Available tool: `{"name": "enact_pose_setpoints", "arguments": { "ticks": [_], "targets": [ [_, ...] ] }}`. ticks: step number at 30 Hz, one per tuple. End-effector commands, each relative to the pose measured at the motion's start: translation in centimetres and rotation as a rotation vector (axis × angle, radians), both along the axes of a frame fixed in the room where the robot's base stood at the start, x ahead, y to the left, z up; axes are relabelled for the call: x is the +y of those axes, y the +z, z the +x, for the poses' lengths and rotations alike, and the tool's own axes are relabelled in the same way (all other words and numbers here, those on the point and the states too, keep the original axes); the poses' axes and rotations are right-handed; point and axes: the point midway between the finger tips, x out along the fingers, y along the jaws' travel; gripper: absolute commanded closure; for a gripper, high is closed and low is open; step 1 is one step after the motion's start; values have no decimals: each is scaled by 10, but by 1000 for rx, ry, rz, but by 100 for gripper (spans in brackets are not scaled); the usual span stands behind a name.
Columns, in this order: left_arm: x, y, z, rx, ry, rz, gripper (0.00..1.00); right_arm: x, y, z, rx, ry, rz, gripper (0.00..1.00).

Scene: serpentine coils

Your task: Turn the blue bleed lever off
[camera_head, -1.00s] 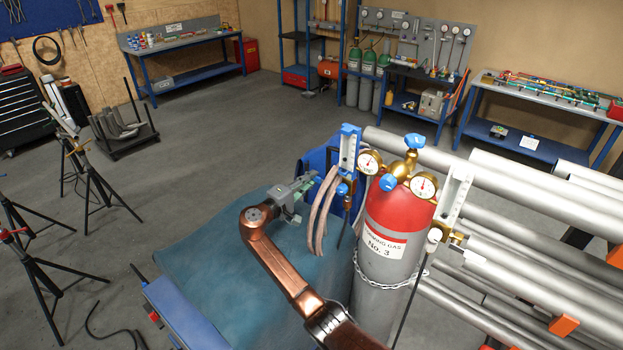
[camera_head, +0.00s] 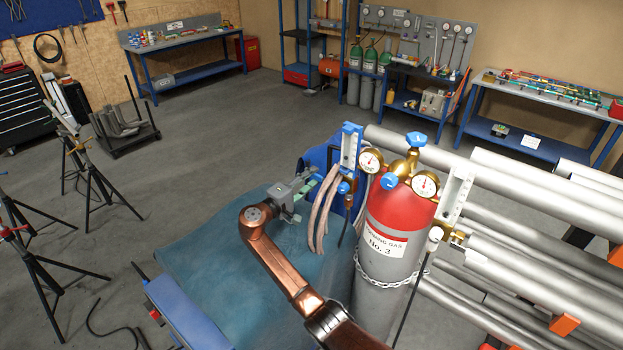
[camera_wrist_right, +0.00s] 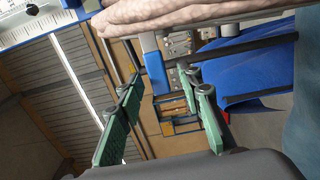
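My right gripper (camera_head: 309,187) is left of the flowmeter (camera_head: 349,150) and the looped hoses (camera_head: 326,210) by the grey and red gas cylinder (camera_head: 385,235). In the right wrist view my right gripper (camera_wrist_right: 166,86) is open, its green-padded fingers apart with nothing held. A blue lever-like piece (camera_wrist_right: 157,73) under a pale stem shows between and beyond the fingertips, apparently not touched. A small blue knob (camera_head: 343,188) sits below the flowmeter. I cannot tell for sure which blue part is the bleed lever. My left gripper is not in view.
Pinkish hoses (camera_wrist_right: 180,14) cross close above the fingers in the wrist view. A regulator with two gauges (camera_head: 424,184) and a blue handwheel (camera_head: 416,140) tops the cylinder. Steel pipes (camera_head: 520,190) lie at right. A teal-covered surface (camera_head: 215,265) lies under my arm.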

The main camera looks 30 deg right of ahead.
Motion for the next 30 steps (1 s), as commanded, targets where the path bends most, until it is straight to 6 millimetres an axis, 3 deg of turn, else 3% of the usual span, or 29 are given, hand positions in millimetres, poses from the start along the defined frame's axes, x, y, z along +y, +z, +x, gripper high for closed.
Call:
{"name": "enact_pose_setpoints", "arguments": {
  "ticks": [15, 21, 30],
  "targets": [
    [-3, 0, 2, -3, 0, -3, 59, 91, -1, -28, 1, 3, 2, 67],
    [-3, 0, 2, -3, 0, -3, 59, 108, 0, -34, 1, 2, 0, 67],
    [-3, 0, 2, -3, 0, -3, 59, 109, 0, -35, 0, 1, 0, 67]
  ]
}}
